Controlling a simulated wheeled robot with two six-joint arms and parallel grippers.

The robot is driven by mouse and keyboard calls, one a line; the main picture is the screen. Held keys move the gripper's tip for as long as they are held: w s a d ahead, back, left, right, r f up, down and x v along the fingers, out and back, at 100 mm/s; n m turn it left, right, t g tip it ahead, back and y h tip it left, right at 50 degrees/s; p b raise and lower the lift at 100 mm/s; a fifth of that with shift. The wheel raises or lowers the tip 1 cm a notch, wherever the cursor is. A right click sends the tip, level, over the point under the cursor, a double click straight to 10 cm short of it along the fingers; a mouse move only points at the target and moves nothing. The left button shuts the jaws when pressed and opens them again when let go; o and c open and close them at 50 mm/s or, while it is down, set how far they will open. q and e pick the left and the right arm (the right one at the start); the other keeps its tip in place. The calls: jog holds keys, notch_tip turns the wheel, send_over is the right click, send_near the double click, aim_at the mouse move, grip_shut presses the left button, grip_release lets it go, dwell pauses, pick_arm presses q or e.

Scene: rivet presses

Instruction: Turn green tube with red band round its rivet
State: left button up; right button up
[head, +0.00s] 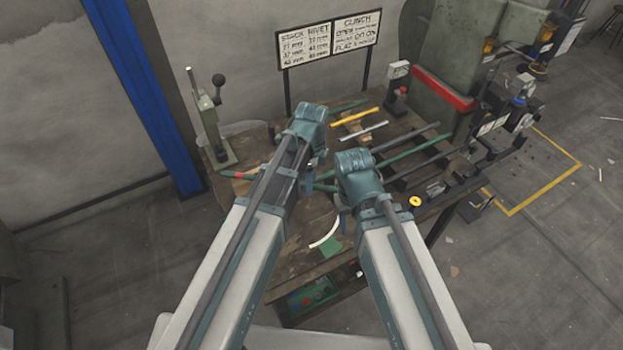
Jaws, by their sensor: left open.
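A green tube with a red band (236,175) lies on the left part of the workbench. Its right part passes behind my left arm, so its far end and any rivet on it are hidden. My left gripper (309,182) points down over the middle of the bench, to the right of the visible part of the tube, and is open. It is small and partly covered by my own arm. My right gripper (343,209) is mostly hidden beside my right wrist, and its fingers are not clear.
A lever press (212,130) stands at the bench's back left. A yellow tube (354,117), a silver rod (364,131) and a plain green tube (405,157) lie at the back and right. A sign (331,44) stands behind. A white curved strip (325,235) lies in front.

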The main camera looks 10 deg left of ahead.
pick_arm(q)
jog(key=shift+f, duration=0.7)
jog(key=shift+r, duration=0.1)
grip_shut()
